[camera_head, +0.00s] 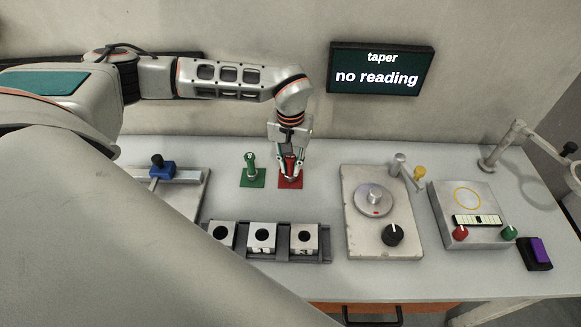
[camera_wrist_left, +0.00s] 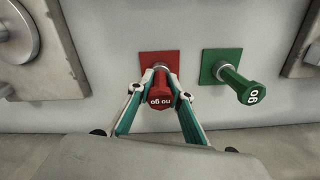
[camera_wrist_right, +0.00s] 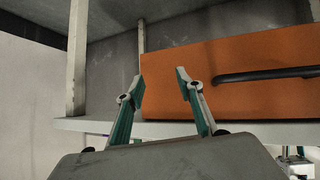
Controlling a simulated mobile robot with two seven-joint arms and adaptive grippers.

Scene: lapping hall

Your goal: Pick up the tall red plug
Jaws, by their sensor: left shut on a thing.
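The red plug (camera_wrist_left: 161,94) stands on a red square pad (camera_head: 291,183) at the back middle of the bench. My left gripper (camera_head: 290,163) reaches down from above and is shut on the red plug. In the left wrist view its two fingers (camera_wrist_left: 160,92) close on either side of the plug's red head, which bears white lettering. The plug appears to be still at its pad; I cannot tell whether it touches it. My right gripper (camera_wrist_right: 160,82) shows only in the right wrist view, open and empty, in front of an orange drawer front (camera_wrist_right: 240,85).
A green plug (camera_head: 250,167) stands on a green pad (camera_head: 253,182) just left of the red one. A dark rack (camera_head: 323,257) with several metal blocks lies in front. A plate with a round disc (camera_head: 353,225) is to the right. A wall screen (camera_head: 380,70) reads "taper no reading".

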